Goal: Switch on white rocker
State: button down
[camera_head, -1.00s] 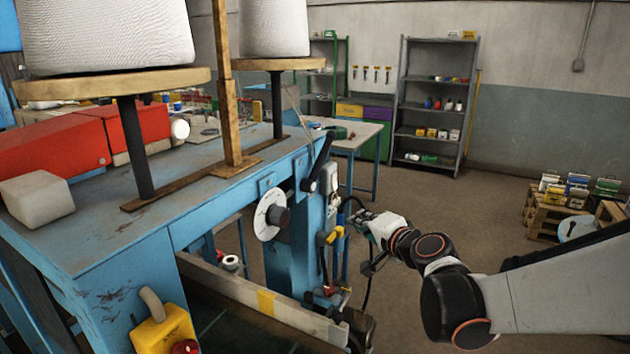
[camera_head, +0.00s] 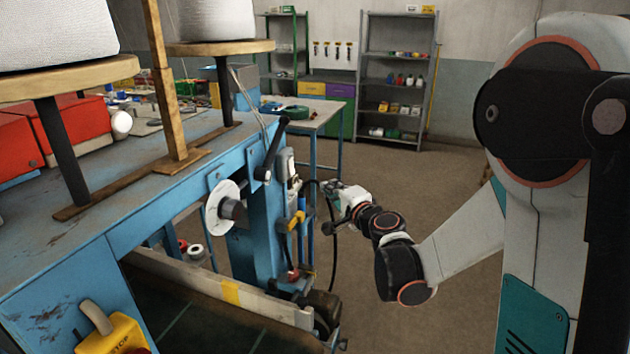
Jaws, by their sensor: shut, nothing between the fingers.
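The white rocker cannot be made out. A small pale box (camera_head: 291,166) is fixed on the right side of the blue machine post (camera_head: 262,212), and its face is turned away from the view. My gripper (camera_head: 328,189) is small in the view, just right of the post and slightly lower than the pale box. It appears apart from the box, though the depth between them is hard to judge. It is shut and holds nothing. Its fingertips point left toward the machine.
A black lever (camera_head: 272,150), a white disc (camera_head: 222,207) and a yellow part (camera_head: 293,221) sit on the machine near my gripper. A yellow stop box (camera_head: 112,336) is at lower left. A table (camera_head: 318,118) and shelves (camera_head: 392,85) stand behind. The floor at centre right is clear.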

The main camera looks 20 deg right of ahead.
send_near(292, 167)
jog(key=w+d+f, duration=0.2)
jog(key=w+d, duration=0.2)
jog(key=d, duration=0.1)
jog(key=shift+w+a+f+b, duration=0.1)
jog(key=shift+w+a+b, duration=0.15)
jog(key=shift+w+a, duration=0.55)
jog(key=shift+w+a+f+b, duration=0.15)
jog(key=shift+w+a+b, duration=0.1)
jog(key=shift+w+a, duration=0.55)
jog(key=shift+s+a, duration=0.15)
jog(key=shift+s, duration=0.1)
jog(key=shift+a+f, duration=0.1)
jog(key=shift+w+a+f+b, duration=0.1)
jog(key=shift+w+a+b, duration=0.15)
jog(key=shift+b, duration=0.1)
